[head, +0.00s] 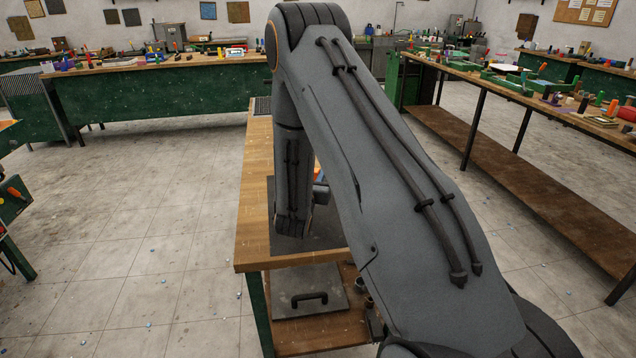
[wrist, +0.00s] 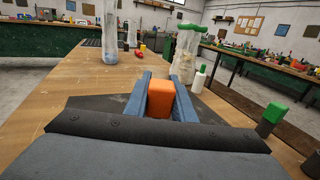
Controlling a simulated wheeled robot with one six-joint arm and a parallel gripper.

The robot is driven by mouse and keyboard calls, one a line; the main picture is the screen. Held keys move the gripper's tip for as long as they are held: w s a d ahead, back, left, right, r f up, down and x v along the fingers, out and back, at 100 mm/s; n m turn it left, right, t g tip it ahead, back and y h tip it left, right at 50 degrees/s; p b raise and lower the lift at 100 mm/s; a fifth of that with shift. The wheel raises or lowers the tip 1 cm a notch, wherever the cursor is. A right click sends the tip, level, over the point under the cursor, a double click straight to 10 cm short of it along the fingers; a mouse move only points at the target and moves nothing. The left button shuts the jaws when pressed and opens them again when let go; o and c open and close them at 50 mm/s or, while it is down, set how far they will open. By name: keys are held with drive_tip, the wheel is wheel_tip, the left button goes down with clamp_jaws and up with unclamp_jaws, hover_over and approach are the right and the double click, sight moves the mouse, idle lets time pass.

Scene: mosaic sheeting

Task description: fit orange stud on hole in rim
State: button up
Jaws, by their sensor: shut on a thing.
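In the wrist view my gripper (wrist: 161,86) has its two blue fingers closed on the sides of an orange block, the orange stud (wrist: 160,101). The stud sits between the fingers, above a dark mat (wrist: 95,103) on the wooden bench. In the head view my own arm covers most of the gripper, and only a sliver of orange (head: 317,173) shows beside it. I cannot make out a rim with a hole in either view.
The wooden bench top (wrist: 70,75) is clear at left. Beyond the fingers stand a pale, green-topped column (wrist: 185,52), another pale column (wrist: 110,30) and a small white bottle (wrist: 199,80). A green-capped post (wrist: 272,113) stands at right. A dark mat (head: 330,232) lies under my arm.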

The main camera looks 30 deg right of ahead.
drive_tip(key=shift+f+p, duration=0.55)
drive_tip(key=shift+f, duration=1.7)
drive_tip(key=o, duration=1.1)
drive_tip(key=shift+f, duration=0.1)
drive_tip(key=shift+c, duration=0.2)
